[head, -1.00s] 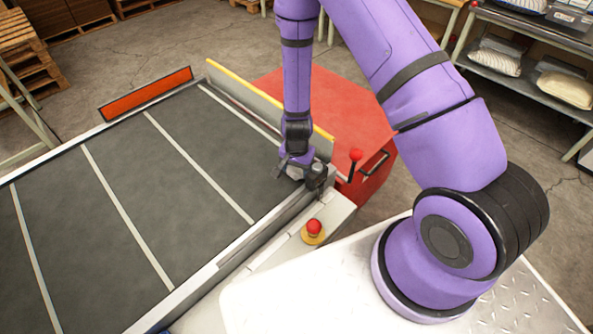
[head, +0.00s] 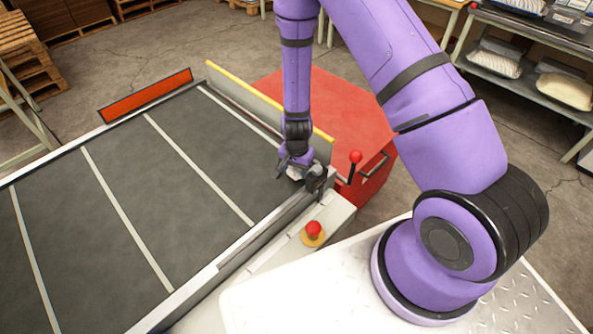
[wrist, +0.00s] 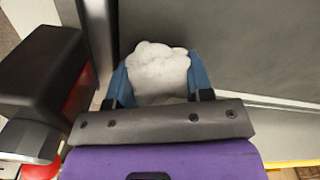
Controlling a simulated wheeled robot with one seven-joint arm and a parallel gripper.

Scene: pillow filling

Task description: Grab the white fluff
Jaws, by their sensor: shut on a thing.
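The white fluff (wrist: 157,72) is a soft, lumpy clump in the middle of the wrist view, between the two blue fingers of my gripper (wrist: 158,85). My gripper is shut on it, with a finger against each side. In the head view my gripper (head: 289,172) is at the near right corner of the grey conveyor belt, beside the yellow-topped guard. A small pale bit of the fluff (head: 295,173) shows there; the rest is hidden by the gripper.
The dark grey belt (head: 120,230) with pale cross strips is otherwise bare. The yellow-topped guard (head: 270,105) edges its right end. A black post (head: 316,180) stands close to my gripper. A red lever knob (head: 355,156) and a red button (head: 313,227) are nearby.

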